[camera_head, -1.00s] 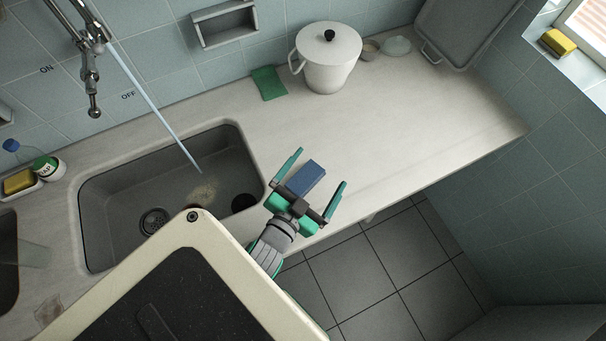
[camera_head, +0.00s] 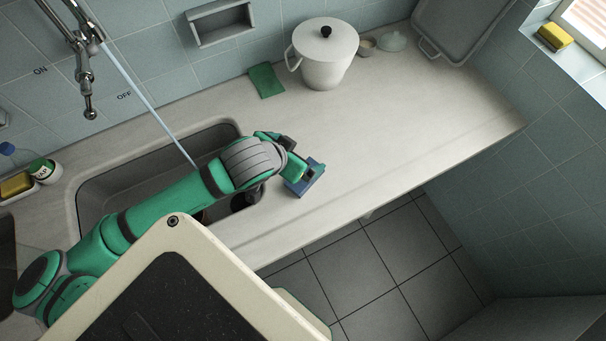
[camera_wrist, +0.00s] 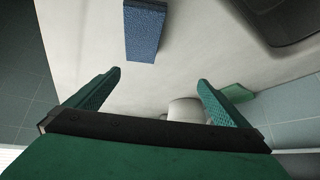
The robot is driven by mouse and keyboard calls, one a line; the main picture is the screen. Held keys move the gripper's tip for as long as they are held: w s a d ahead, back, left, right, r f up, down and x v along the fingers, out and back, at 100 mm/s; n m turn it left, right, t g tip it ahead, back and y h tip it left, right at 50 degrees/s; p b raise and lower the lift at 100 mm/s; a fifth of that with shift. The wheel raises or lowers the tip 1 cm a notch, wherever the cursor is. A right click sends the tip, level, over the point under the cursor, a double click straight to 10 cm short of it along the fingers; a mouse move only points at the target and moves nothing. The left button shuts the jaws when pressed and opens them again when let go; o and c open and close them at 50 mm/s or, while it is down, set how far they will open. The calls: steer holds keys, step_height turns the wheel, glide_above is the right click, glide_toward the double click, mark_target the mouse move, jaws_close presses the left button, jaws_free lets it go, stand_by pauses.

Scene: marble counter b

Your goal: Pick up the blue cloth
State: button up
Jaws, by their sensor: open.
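The blue cloth (camera_head: 314,176) lies on the pale counter, just right of the sink, as a small thick rectangle. In the wrist view the blue cloth (camera_wrist: 145,32) is at the top, ahead of the fingertips and a little left of the middle. My gripper (camera_wrist: 160,78) is open with nothing between its fingers. In the head view my gripper (camera_head: 283,152) is at the cloth's upper left, and one finger overlaps the cloth's edge in the picture. I cannot tell whether they touch. My wrist partly covers the gripper there.
The sink (camera_head: 92,200) is left of the cloth, partly behind my arm. A green cloth (camera_head: 266,80) and a white lidded pot (camera_head: 325,62) stand toward the wall. The counter right of the blue cloth is clear to its front edge.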

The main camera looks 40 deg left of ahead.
steer(key=shift+d+r+m+g, duration=0.3)
steer(key=shift+r+m+g, duration=0.2)
steer(key=shift+r+g, duration=0.1)
steer(key=shift+d+r+m+g, duration=0.1)
steer(key=shift+m+g, duration=0.2)
steer(key=shift+m, duration=0.3)
steer(key=shift+m+g, duration=0.5)
steer(key=shift+m, duration=0.7)
steer(key=m, duration=0.2)
steer(key=m+g, duration=0.1)
steer(key=shift+w+d+r+h, duration=0.1)
steer(key=shift+d+h, duration=0.15)
steer(key=shift+h, duration=0.05)
steer(key=m, duration=0.1)
steer(key=m+g, duration=0.1)
steer(key=m, duration=0.3)
steer(key=shift+d+r+g, duration=0.3)
steer(key=shift+d+r, duration=0.1)
steer(key=shift+s+d+f+m+g+h, duration=0.1)
steer(key=shift+s+d+f+m+g, duration=0.2)
steer(key=shift+f+m, duration=0.95)
steer(key=shift+d+f+m+g+h, duration=0.1)
steer(key=shift+f+m+g, duration=0.45)
steer(key=shift+f, duration=1.15)
steer(key=shift+s+d+f+m+g+h, duration=0.1)
steer(key=shift+s+d+f+m+g, duration=0.05)
steer(key=shift+f+m, duration=1.2)
steer(key=shift+f, duration=0.15)
steer(key=c, duration=1)
